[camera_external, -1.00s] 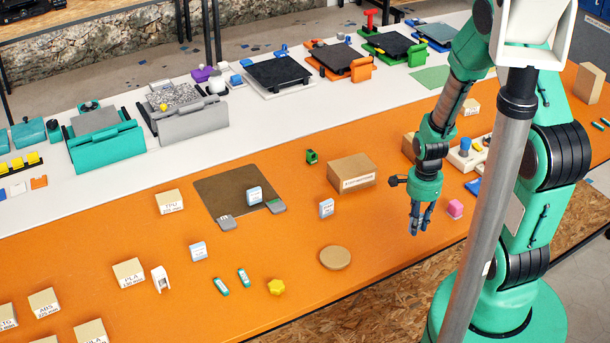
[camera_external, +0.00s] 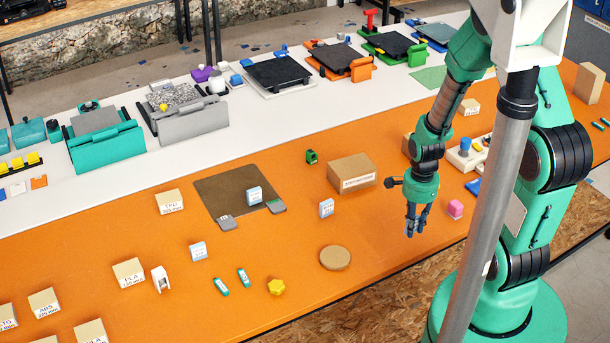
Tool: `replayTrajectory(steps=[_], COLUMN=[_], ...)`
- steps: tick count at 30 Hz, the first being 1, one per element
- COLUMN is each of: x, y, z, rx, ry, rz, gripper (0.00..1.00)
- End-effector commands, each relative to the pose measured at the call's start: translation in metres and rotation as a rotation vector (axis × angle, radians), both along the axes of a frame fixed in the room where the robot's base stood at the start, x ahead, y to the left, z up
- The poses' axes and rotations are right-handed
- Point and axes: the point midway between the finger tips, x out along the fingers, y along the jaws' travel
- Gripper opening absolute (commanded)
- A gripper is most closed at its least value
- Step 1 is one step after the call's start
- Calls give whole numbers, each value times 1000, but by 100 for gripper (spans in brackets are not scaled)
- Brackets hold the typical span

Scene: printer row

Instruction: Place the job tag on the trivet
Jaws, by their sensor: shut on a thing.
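The trivet is most likely the round tan disc (camera_external: 335,257) lying flat on the orange table, with nothing on it. My gripper (camera_external: 415,228) points down, above and to the right of the disc, apart from it. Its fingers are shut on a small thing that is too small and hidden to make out. Small white-and-blue upright cards stand at the dark mat (camera_external: 255,195), right of the mat (camera_external: 326,208) and left of centre (camera_external: 198,251). I cannot tell which thing is the job tag.
A cardboard box (camera_external: 351,173) stands behind the disc, and a pink block (camera_external: 455,208) lies right of my gripper. A yellow knob (camera_external: 277,287) is left of the disc. The orange surface between gripper and disc is clear. The table's front edge is close by.

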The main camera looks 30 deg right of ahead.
Motion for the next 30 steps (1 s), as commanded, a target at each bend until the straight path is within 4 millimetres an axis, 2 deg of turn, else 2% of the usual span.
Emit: replayTrajectory(steps=[14,24,30], x=[-26,-60,-80], y=[85,143,168], z=[10,16,19], rx=[0,0,0], ry=[-2,-4,-4], rz=[5,2,0], gripper=[6,6,6])
